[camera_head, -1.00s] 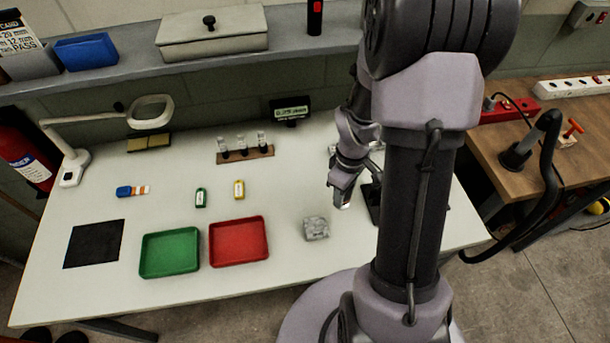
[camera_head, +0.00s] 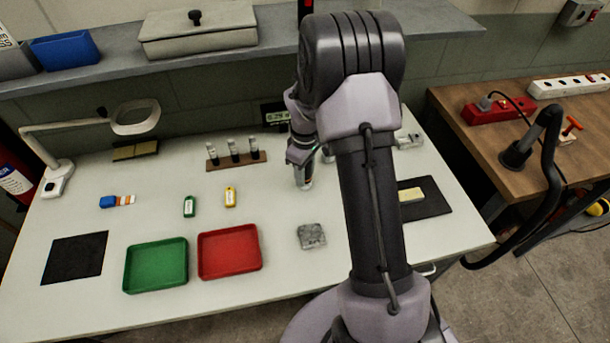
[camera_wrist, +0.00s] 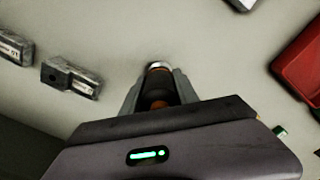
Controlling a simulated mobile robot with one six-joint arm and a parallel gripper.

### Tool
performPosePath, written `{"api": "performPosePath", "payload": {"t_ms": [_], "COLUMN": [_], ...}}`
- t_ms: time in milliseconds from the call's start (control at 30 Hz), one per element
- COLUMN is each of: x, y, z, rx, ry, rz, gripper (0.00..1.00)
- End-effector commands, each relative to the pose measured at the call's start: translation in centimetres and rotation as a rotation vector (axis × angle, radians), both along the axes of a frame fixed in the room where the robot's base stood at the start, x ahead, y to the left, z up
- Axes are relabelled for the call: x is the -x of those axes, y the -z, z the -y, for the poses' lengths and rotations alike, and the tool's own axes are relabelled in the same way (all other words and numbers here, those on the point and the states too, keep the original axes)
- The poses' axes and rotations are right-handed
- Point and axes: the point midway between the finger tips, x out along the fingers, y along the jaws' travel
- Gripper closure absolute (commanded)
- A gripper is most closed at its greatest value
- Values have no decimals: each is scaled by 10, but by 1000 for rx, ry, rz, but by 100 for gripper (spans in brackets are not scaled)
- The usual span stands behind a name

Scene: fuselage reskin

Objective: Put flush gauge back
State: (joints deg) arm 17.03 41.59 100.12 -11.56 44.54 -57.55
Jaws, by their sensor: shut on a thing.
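My gripper (camera_head: 304,183) is shut on a dark cylindrical piece that I take to be the flush gauge. In the wrist view it shows a silver end and an orange ring (camera_wrist: 158,88) between the fingers. In the head view it is mostly hidden by my gripper and wrist, which are over the back middle of the white table. A small black display (camera_head: 276,115) with lit green digits stands behind, partly covered by my arm.
A red tray (camera_head: 229,251), green tray (camera_head: 156,265) and grey block (camera_head: 311,236) are at the front. Green (camera_head: 189,206) and yellow (camera_head: 230,197) bottles stand behind the trays. A dark mat (camera_head: 430,210) with a pale block is at right. The lamp (camera_head: 135,117) is at back left.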

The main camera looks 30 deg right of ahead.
Motion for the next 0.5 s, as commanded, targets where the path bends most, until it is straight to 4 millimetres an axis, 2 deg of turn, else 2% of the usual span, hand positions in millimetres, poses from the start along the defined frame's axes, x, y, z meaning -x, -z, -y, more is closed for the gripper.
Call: {"api": "performPosePath", "payload": {"t_ms": [267, 300, 367, 500], "x": [0, 0, 0, 0], "y": [2, 1, 1, 1], "z": [0, 0, 0, 0], "rx": [0, 0, 0, 0], "ry": [0, 0, 0, 0], "rz": [0, 0, 0, 0], "gripper": [100, 55, 44, 41]}}
